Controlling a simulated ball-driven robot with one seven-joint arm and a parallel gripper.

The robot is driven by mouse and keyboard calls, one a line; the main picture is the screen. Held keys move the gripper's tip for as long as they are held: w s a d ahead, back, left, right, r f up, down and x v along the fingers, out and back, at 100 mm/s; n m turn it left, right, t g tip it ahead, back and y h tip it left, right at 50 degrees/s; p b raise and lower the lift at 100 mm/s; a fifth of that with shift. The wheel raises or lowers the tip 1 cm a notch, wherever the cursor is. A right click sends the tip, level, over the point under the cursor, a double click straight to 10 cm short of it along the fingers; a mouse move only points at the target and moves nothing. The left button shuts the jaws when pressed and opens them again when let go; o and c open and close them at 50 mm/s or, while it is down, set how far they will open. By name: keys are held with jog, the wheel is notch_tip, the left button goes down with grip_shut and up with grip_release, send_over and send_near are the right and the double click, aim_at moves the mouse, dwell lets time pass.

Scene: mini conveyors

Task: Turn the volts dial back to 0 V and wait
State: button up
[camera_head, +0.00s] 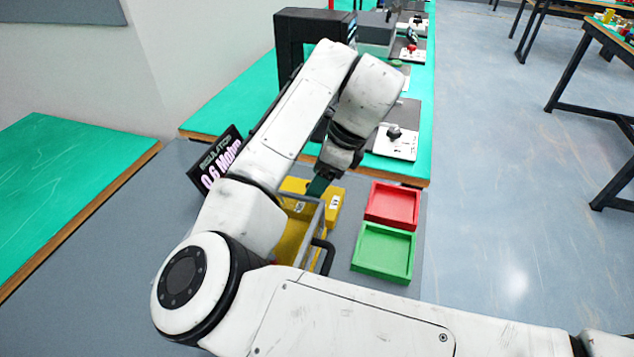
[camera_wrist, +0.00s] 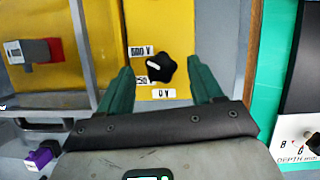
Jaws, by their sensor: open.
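The volts dial (camera_wrist: 168,72) is a black lobed knob on a yellow panel (camera_wrist: 215,25) in the wrist view. A 500 V label (camera_wrist: 141,52) is above left of it, a partly covered 250 V label (camera_wrist: 143,80) is left, and a 0 V label (camera_wrist: 164,93) is below. The dial's white mark points left and slightly up, between 250 V and 500 V. My gripper (camera_wrist: 160,66) is open, with one green finger on each side of the knob; contact cannot be told. In the head view my gripper (camera_head: 318,186) is over the yellow box (camera_head: 335,205), and the dial is hidden.
A red tray (camera_head: 391,206) and a green tray (camera_head: 382,254) lie right of the box. A clear-walled case with a black handle (camera_head: 325,257) stands in front. A tilted display sign (camera_head: 215,162) is at left. A grey-and-red switch (camera_wrist: 40,50) shows left in the wrist view.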

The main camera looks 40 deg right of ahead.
jog(key=shift+w+a+f, duration=0.15)
jog(key=shift+w+f, duration=0.1)
jog(key=shift+f, duration=0.4)
jog(key=shift+c, duration=0.3)
jog(key=c, duration=1)
